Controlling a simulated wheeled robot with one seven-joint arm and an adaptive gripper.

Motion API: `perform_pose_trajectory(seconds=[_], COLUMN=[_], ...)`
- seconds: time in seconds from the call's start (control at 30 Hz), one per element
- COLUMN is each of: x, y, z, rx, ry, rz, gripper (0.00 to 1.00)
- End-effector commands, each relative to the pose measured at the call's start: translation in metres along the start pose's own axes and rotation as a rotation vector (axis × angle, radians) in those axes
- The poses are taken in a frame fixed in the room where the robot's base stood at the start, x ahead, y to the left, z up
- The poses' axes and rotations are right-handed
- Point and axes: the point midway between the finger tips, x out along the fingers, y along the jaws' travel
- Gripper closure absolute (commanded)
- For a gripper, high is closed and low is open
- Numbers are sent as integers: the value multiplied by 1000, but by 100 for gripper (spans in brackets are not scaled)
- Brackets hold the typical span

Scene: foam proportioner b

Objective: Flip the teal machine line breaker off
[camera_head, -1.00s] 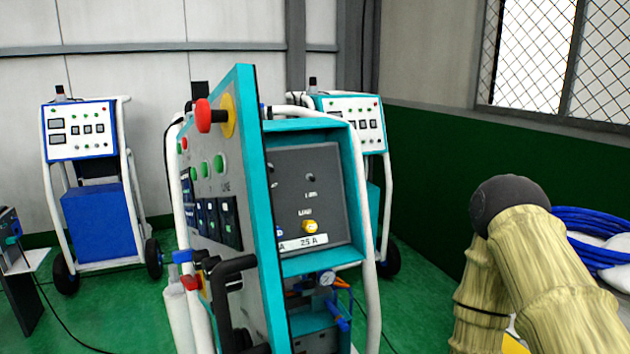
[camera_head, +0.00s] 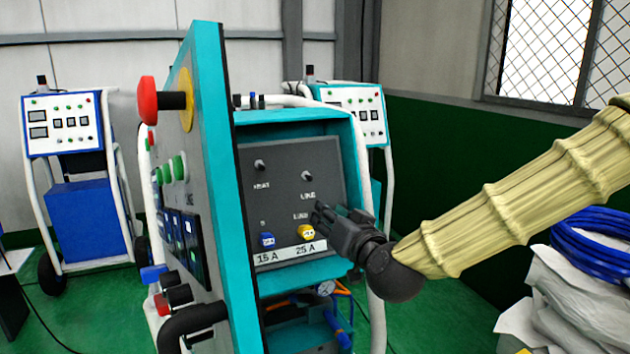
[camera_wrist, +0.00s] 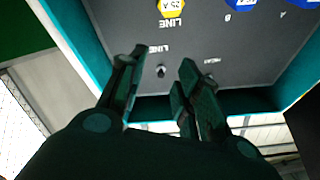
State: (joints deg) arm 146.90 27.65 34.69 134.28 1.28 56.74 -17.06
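The teal machine (camera_head: 212,180) stands at centre with its door swung open toward me. Inside is a dark grey breaker panel (camera_head: 285,210). The line breaker (camera_head: 307,175) is a small dark toggle at the panel's upper right, above the word LINE. The heat toggle (camera_head: 259,164) is to its left. My gripper (camera_head: 318,212) is in front of the panel's right side, just below the line toggle in the picture. In the wrist view, my gripper (camera_wrist: 164,58) is open, and the line toggle (camera_wrist: 161,71) shows in the gap between its fingers. Contact is not visible.
A blue 15 A part (camera_head: 267,240) and a yellow 25 A part (camera_head: 306,232) sit low on the panel. The open door carries a red knob (camera_head: 148,101). The teal cabinet frame (camera_head: 357,180) borders the panel. Another machine (camera_head: 62,125) stands at left.

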Motion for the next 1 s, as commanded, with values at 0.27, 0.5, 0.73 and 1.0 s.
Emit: perform_pose_trajectory(seconds=[0.27,0.5,0.73,1.0], x=[-4,23,61,92], y=[-12,-10,-11,-13], z=[-43,-45,-48,-49], rx=[-3,-3,-3,-4], ry=[76,76,75,74], rz=[-16,-11,-13,-16], gripper=[66,66,66,66])
